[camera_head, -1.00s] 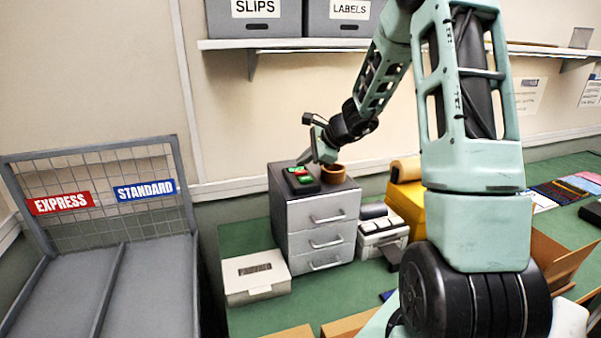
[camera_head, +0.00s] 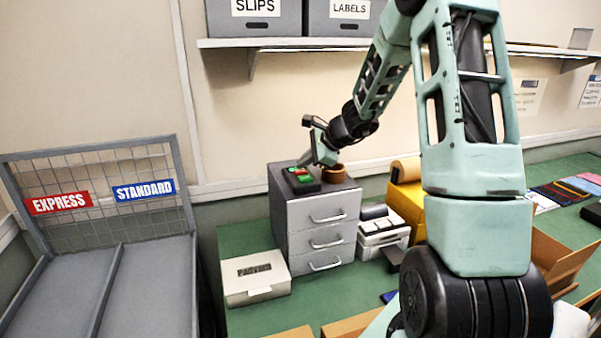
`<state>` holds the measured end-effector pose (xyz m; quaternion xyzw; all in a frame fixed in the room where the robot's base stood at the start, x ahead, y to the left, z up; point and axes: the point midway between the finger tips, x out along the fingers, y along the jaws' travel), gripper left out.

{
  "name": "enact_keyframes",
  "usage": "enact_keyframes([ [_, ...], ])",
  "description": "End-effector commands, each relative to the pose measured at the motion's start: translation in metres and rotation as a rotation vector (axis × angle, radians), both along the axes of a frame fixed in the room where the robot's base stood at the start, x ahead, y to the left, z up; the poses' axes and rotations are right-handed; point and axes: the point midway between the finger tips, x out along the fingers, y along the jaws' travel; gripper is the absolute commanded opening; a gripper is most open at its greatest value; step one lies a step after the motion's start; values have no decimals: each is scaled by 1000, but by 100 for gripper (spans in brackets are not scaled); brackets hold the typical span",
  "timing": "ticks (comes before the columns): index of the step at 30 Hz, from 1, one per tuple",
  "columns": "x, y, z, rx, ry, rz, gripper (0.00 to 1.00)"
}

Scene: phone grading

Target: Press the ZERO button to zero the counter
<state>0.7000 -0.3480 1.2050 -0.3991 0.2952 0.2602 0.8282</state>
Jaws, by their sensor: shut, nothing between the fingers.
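A small dark counter box (camera_head: 302,181) with green and red parts on its top sits on the grey drawer unit (camera_head: 318,217). I cannot read any ZERO label at this size. My gripper (camera_head: 309,165) is shut and empty, pointing down right over the counter box. Its fingertips are close to the box top. I cannot tell whether they touch it, and the gripper partly hides the box's far side.
A brown round bowl (camera_head: 333,173) stands right beside the counter on the drawer unit. A white box (camera_head: 256,279) lies at lower left on the green table (camera_head: 240,240). A white device (camera_head: 383,232) and a yellow dispenser (camera_head: 407,200) stand to the right. A shelf (camera_head: 300,44) hangs above.

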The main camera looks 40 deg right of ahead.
Motion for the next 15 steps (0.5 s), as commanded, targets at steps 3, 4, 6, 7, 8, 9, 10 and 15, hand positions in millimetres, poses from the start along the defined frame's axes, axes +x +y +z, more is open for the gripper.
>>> enact_keyframes([
  [3,0,0,-1,0,0,0,0],
  [4,0,0,-2,0,0,0,0],
  [6,0,0,-2,0,0,0,0],
  [7,0,0,-3,0,0,0,0],
  [8,0,0,-3,0,0,0,0],
  [9,0,0,-3,0,0,0,0],
  [10,0,0,-4,0,0,0,0],
  [15,0,0,-5,0,0,0,0],
])
